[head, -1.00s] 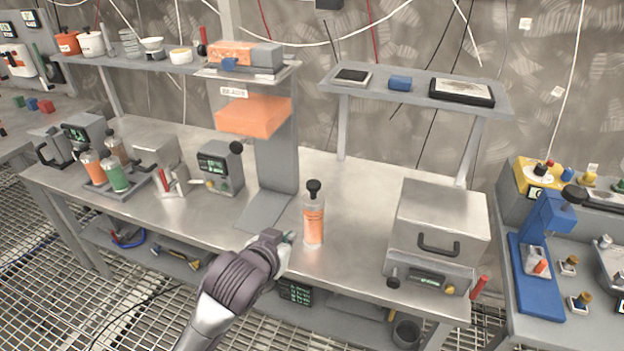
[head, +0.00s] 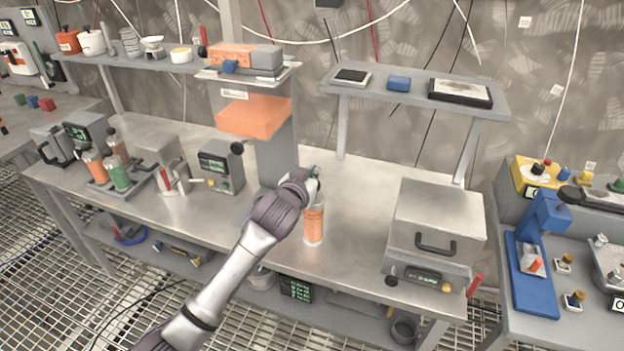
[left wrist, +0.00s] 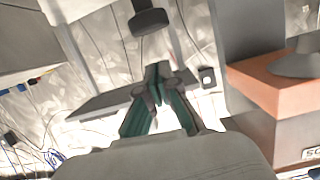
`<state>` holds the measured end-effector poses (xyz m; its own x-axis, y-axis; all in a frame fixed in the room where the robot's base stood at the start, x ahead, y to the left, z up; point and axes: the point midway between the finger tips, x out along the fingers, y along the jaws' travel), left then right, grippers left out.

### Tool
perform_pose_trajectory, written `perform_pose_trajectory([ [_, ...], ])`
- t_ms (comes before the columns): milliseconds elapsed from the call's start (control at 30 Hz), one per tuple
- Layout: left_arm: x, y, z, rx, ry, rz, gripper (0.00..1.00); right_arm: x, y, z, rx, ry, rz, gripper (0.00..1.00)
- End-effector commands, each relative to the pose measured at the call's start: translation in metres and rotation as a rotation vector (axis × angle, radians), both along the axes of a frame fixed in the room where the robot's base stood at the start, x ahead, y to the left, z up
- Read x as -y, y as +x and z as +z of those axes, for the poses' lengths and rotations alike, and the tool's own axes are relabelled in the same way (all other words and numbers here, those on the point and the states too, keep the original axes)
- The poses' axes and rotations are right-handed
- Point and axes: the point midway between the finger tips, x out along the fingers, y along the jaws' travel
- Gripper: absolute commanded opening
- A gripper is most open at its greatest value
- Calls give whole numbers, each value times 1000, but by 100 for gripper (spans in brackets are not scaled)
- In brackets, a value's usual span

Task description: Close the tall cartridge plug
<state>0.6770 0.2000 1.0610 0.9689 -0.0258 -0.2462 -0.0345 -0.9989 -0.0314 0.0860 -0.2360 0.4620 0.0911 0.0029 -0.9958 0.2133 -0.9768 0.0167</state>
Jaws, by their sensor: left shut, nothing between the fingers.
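The tall cartridge (head: 313,224) is a clear bottle with an orange label, standing upright near the front of the bench. Its black plug is hidden behind my left gripper in the head view. In the left wrist view, which looks upside down, a black knob on a stem, likely the plug (left wrist: 149,20), shows just beyond the fingertips. My left gripper (head: 315,172) is at the cartridge's top, shut and empty. Its closed green fingers (left wrist: 158,70) point toward the knob with a gap in the picture; I cannot tell if they touch. My right gripper is not in view.
A press with an orange block (head: 252,117) stands behind and left of the cartridge. A grey box with a handle (head: 438,220) is to the right. A raised shelf (head: 415,100) stands behind. The bench between is clear.

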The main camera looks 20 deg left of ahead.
Motion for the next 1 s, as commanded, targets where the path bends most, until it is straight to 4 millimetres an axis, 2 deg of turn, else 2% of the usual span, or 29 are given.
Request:
perform_pose_trajectory([
  [33, -1, -2, -10, -8, 2, 1, 0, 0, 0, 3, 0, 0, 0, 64],
  [200, -1, -2, -25, -5, 1, 1, 0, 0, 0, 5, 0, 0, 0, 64],
  [600, -1, -2, -29, -3, 1, 0, 0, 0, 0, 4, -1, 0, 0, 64],
  [833, -1, -2, -55, -8, -1, 2, 0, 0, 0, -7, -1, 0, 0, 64],
  [1000, -1, -2, -55, -12, 2, 1, 0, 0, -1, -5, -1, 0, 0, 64],
])
